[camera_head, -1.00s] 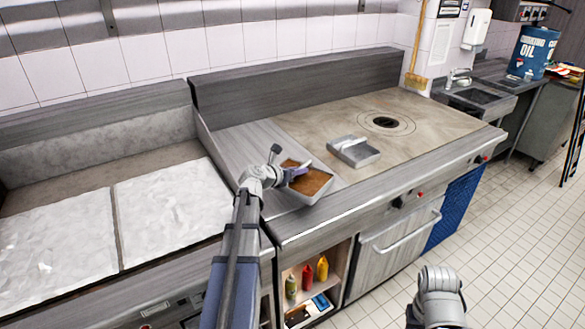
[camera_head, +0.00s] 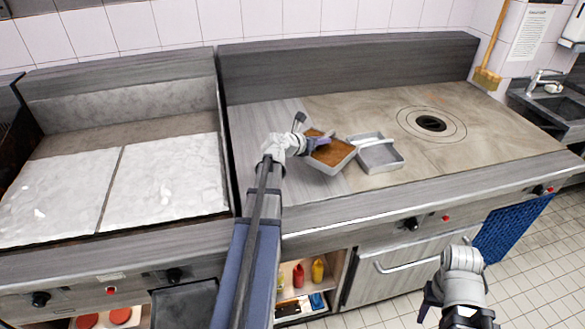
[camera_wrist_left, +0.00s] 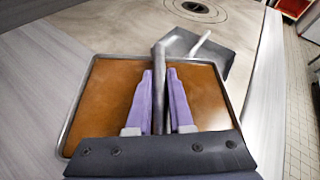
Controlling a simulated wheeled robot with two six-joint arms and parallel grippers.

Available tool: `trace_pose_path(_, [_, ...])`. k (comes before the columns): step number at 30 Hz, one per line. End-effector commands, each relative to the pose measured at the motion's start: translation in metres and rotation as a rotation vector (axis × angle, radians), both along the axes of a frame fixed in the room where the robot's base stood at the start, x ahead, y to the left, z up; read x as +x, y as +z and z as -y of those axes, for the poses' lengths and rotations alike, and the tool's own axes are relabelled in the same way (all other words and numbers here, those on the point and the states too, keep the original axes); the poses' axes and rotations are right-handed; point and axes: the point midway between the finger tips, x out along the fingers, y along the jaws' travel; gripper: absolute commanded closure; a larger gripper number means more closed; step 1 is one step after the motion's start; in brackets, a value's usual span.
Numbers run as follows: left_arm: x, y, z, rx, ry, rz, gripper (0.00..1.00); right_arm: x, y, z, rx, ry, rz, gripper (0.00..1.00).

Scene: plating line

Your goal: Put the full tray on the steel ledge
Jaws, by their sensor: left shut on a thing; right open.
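The full tray (camera_head: 337,155), a shallow grey tray with brown filling, is at the left part of the cooktop, where the steel ledge (camera_head: 262,120) meets the tan plate. My left gripper (camera_head: 318,143) is shut on the tray's grey bar. In the left wrist view its purple fingers (camera_wrist_left: 160,100) close around the bar above the filling (camera_wrist_left: 105,95). I cannot tell whether the tray's underside touches the surface. My right gripper (camera_head: 455,300) is open and empty, low in front of the cooktop.
An empty grey tray (camera_head: 380,158) with a pale bar sits close to the right of the full tray. A round burner (camera_head: 431,123) lies further right. The ledge is bare behind the full tray. A griddle with white slabs (camera_head: 165,175) stands at left.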

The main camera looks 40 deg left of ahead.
Motion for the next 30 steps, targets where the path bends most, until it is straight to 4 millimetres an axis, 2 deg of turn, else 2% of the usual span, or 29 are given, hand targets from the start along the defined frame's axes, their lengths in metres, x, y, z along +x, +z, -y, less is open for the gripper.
trace_pose_path(1, [-0.014, 0.012, -0.014, 0.000, 0.029, 0.000, 1.00, 0.000, 0.012, 0.000, 0.000, 0.000, 0.000, 0.50])
trace_pose_path(7, [-0.059, 0.034, -0.060, 0.000, 0.123, 0.001, 1.00, 0.000, 0.033, 0.000, 0.000, 0.000, 0.000, 0.50])
trace_pose_path(10, [-0.072, 0.038, -0.074, 0.000, 0.151, 0.001, 1.00, 0.000, 0.038, 0.000, 0.000, 0.000, 0.000, 0.50])
trace_pose_path(15, [-0.078, 0.038, -0.080, 0.000, 0.164, 0.001, 1.00, 0.000, 0.038, 0.000, 0.000, 0.000, 0.000, 0.50])
trace_pose_path(20, [-0.077, 0.029, -0.080, 0.001, 0.163, 0.000, 1.00, 0.000, 0.029, 0.000, 0.000, 0.000, 0.000, 0.50])
trace_pose_path(30, [-0.077, -0.021, -0.080, 0.000, 0.162, 0.000, 1.00, 0.000, -0.021, 0.000, 0.000, 0.000, 0.000, 0.50])
